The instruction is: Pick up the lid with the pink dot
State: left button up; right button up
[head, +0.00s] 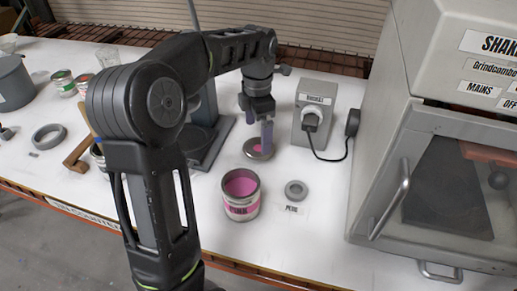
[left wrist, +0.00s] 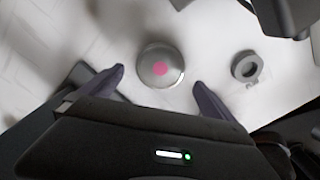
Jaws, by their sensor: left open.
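The lid with the pink dot (left wrist: 160,66) is a round grey metal disc lying on the white table. In the head view the lid (head: 258,151) lies behind the open can, partly hidden by my gripper. My left gripper (head: 265,135) points down over the lid. In the left wrist view its fingers (left wrist: 160,78) are spread, one on each side of the lid, with nothing held between them. The gap to the lid's height is hard to tell. My right gripper is not in view.
An open can of pink colorant (head: 241,208) stands in front of the lid. A grey socket box (head: 313,112) with a cable and the large shaker cabinet (head: 440,190) stand at right.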

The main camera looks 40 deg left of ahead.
aim_at(257, 148)
pick_arm(q)
jog(key=shift+f+p, duration=0.55)
jog(key=shift+f, duration=2.05)
jog(key=shift+s, duration=0.1)
jog(key=shift+c, duration=0.2)
jog(key=c, duration=1.2)
jog(key=shift+r, duration=0.1)
notch_tip(257, 148, up, 10)
jog(key=shift+b, duration=0.45)
